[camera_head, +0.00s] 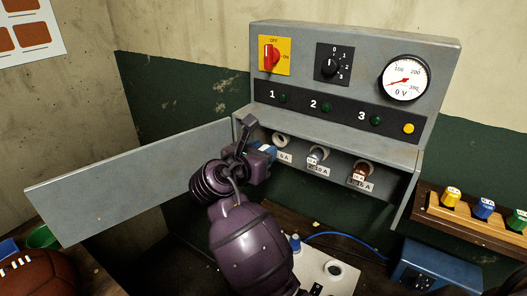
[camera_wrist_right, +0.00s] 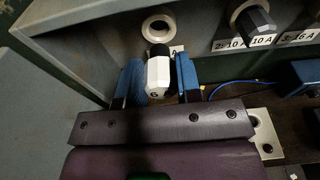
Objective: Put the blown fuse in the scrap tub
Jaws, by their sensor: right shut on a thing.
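My right gripper (camera_head: 258,152) is in front of the left end of the fuse row in the grey cabinet (camera_head: 400,170). In the right wrist view its blue fingers (camera_wrist_right: 160,80) are shut on a white fuse (camera_wrist_right: 158,72) with a dark end. The fuse is out of the cabinet, just below an empty round socket (camera_wrist_right: 158,25); that socket also shows in the head view (camera_head: 281,140). A green tub (camera_head: 43,237) stands at the far left, partly hidden by the open door; no label shows whether it is the scrap tub. My left gripper is not in view.
The open cabinet door (camera_head: 130,180) juts out to the left. Two other fuses, blue-grey (camera_head: 317,153) and brown (camera_head: 360,171), sit in sockets. A leather ball (camera_head: 40,275) lies at lower left. Coloured fuses stand in a wooden rack (camera_head: 470,222) at right, near a blue box (camera_head: 432,265).

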